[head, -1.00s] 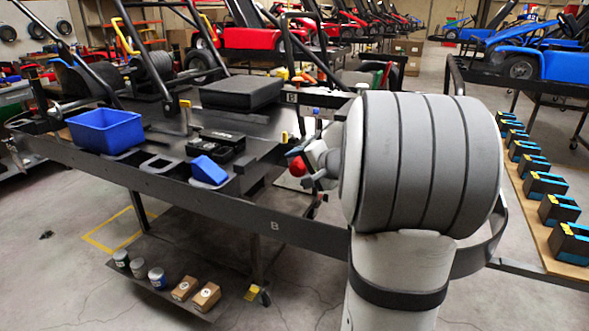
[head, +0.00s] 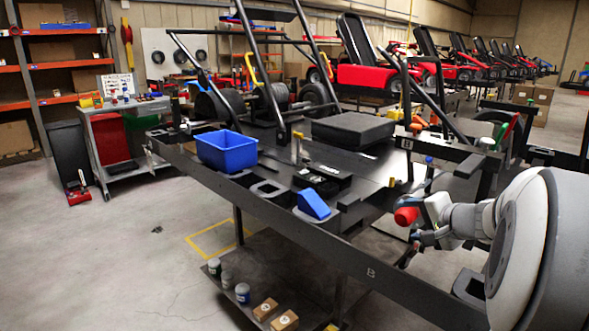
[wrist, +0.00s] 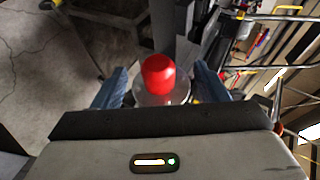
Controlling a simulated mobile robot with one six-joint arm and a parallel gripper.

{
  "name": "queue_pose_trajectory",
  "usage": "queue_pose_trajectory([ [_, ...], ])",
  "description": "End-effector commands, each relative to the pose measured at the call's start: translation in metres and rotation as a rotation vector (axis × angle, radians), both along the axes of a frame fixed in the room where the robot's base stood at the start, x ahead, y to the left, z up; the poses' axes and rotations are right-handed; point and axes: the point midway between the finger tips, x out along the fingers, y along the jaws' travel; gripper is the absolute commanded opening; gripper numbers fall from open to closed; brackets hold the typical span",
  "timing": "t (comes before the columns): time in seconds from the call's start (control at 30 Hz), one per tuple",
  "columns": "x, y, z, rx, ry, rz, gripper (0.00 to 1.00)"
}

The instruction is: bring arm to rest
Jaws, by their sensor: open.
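My gripper (head: 414,242) shows at the right in the head view, held out beside the near right side of the black kart stand (head: 275,218). My pale arm, with a large rounded grey link, fills the lower right corner. In the wrist view the two bluish fingers stand apart, one on each side. A red rounded piece (wrist: 158,74) shows between them on a pale round base. A red piece (head: 405,215) also shows by my gripper in the head view. I cannot tell whether it is part of my arm. I see nothing gripped.
A blue bin (head: 227,152), a blue wedge (head: 313,204) and a black foam block (head: 353,131) are on the stand. Cans and small boxes (head: 285,320) sit on its lower shelf. A grey cart (head: 125,140) stands at the left. Open floor lies at the front left.

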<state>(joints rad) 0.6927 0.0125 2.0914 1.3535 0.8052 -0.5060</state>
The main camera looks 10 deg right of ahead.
Motion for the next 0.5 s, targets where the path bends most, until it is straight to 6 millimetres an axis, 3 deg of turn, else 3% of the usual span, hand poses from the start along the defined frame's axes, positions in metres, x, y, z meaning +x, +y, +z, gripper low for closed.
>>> queue_pose_trajectory([
  [0.03,-0.004,0.02,0.012,-0.019,0.024,0.048,0.67],
  [0.17,-0.031,0.091,0.031,-0.112,0.143,0.24,0.67],
  [0.3,-0.085,0.161,0.046,-0.274,0.301,0.472,0.67],
  [0.4,-0.128,0.19,0.055,-0.416,0.401,0.618,0.67],
  [0.5,-0.167,0.204,0.065,-0.568,0.482,0.733,0.67],
])
